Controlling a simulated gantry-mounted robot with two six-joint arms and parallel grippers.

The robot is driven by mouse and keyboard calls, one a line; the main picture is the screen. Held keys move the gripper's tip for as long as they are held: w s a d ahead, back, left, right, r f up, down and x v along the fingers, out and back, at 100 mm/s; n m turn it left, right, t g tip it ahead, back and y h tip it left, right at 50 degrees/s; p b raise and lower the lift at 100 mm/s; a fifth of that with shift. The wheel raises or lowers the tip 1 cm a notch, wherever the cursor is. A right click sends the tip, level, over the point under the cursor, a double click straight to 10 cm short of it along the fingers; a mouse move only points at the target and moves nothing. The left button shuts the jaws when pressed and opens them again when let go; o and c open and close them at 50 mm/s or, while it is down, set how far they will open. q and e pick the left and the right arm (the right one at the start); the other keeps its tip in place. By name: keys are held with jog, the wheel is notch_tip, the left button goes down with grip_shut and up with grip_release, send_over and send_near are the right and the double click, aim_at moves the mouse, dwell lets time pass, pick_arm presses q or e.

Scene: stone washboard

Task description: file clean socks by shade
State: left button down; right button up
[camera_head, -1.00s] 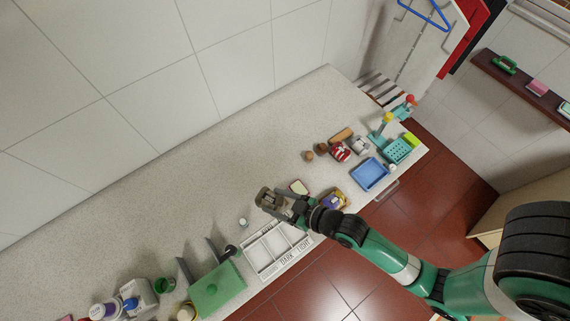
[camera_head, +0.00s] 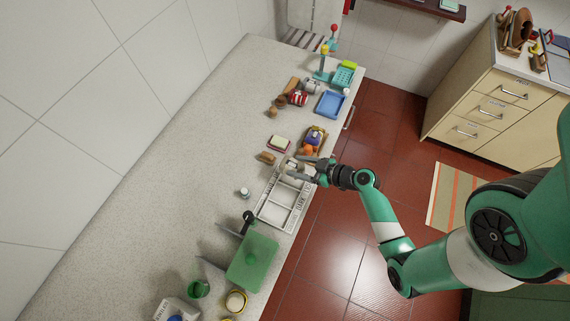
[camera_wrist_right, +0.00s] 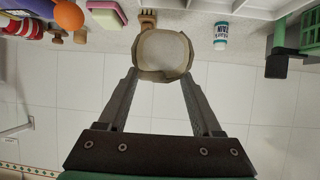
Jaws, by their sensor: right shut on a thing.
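My right gripper (camera_head: 294,170) is shut on a pale beige, rounded bundle (camera_wrist_right: 162,54), which looks like a rolled sock with a browner rim. In the head view the gripper and bundle are at the far end of the white sorting tray (camera_head: 267,217); the height above it is hard to judge. The tray has several compartments and lettering along its edges, with DARK readable. Part of the tray seems to show at the top right of the wrist view. My left gripper is not in view.
A pink-and-cream block (camera_head: 279,143), a small brown brush (camera_head: 267,158) and a white bottle (camera_head: 244,192) lie near the tray. A blue tray (camera_head: 331,104) and red striped item (camera_head: 298,98) are farther back. The left counter is clear.

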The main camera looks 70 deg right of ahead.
jog(key=shift+s+d, duration=0.1)
jog(key=shift+d, duration=0.2)
notch_tip(320, 180, down, 6)
jog(key=b, duration=0.4)
jog(key=shift+a+b, duration=0.1)
jog(key=shift+b, duration=0.25)
jog(key=o, duration=1.4)
